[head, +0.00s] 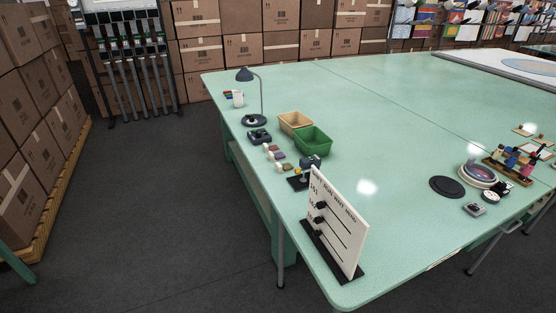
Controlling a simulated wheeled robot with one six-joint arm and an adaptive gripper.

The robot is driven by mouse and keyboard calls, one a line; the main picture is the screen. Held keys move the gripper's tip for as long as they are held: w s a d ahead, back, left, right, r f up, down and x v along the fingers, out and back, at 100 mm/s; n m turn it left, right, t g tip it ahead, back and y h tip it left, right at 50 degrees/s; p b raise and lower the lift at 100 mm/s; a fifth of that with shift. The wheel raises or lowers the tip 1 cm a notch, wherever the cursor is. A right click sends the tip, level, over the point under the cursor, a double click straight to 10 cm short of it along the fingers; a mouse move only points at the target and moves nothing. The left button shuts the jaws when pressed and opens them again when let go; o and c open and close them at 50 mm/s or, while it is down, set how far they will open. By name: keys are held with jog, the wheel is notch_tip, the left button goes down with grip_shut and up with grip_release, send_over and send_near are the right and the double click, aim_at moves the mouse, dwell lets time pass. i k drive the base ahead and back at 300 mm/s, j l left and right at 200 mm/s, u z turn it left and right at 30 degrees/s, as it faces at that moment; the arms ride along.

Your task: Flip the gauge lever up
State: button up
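I cannot single out the gauge lever with certainty at this size. An upright white board (342,232) with lettering, dark horizontal lines and several black knobs along its left side stands on a black base at the table's near corner. A small grey device (474,209) lies near the right front edge, beside a small round dial-like thing (491,197). A dark boxy device (259,136) sits below the desk lamp. Whether any of these carries the lever, and how it is set, is too small to tell. My gripper is not in view.
The pale green table (390,120) has a wide clear middle. A lamp (261,95), a tan bin (295,123) and a green bin (312,140) stand along its left side. A black disc (447,187) lies at right. Grey floor (165,200) is open at left, beside stacked cartons (20,150).

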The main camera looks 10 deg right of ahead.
aim_at(297, 171)
jog(key=i+j+u, duration=0.1)
jog(key=i+u, duration=0.25)
jog(key=i, duration=0.5)
